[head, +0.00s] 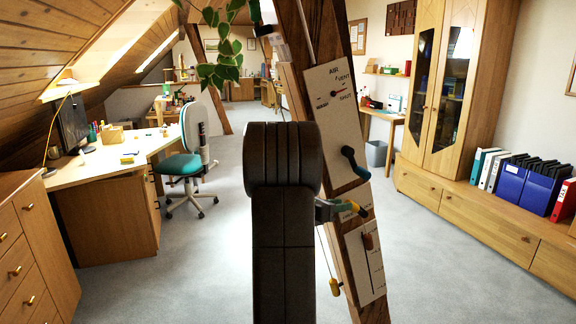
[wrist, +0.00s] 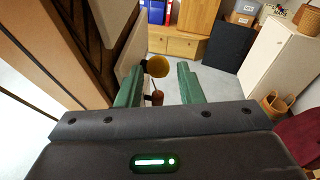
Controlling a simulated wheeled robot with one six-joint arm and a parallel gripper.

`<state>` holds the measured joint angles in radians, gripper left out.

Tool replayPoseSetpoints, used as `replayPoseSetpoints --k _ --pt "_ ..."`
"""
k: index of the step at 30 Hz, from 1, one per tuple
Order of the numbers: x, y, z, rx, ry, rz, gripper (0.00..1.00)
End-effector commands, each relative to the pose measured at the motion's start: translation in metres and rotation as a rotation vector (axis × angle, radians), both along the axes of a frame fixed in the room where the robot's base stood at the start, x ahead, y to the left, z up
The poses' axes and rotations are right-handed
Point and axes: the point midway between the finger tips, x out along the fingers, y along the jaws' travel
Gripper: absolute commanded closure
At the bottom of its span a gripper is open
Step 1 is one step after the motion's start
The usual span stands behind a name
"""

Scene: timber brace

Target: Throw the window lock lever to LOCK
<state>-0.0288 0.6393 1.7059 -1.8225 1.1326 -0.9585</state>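A timber brace (head: 318,50) leans across the head view and carries several pale control plates.
A lower plate (head: 374,270) has a red-brown knob (head: 367,241) in a slot. A yellow handle (head: 335,287) hangs low beside the brace.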

Motion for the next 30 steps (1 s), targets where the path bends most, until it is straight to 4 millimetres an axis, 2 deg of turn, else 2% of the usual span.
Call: replayPoseSetpoints --k 3,10,30 --pt "0.011 -0.021 -0.003 0.0 0.001 -0.004 0.66" --pt "0.025 -0.046 -0.007 0.0 -0.001 -0.001 0.66" --pt "0.023 -0.038 -0.002 0.002 -0.001 0.002 0.66"
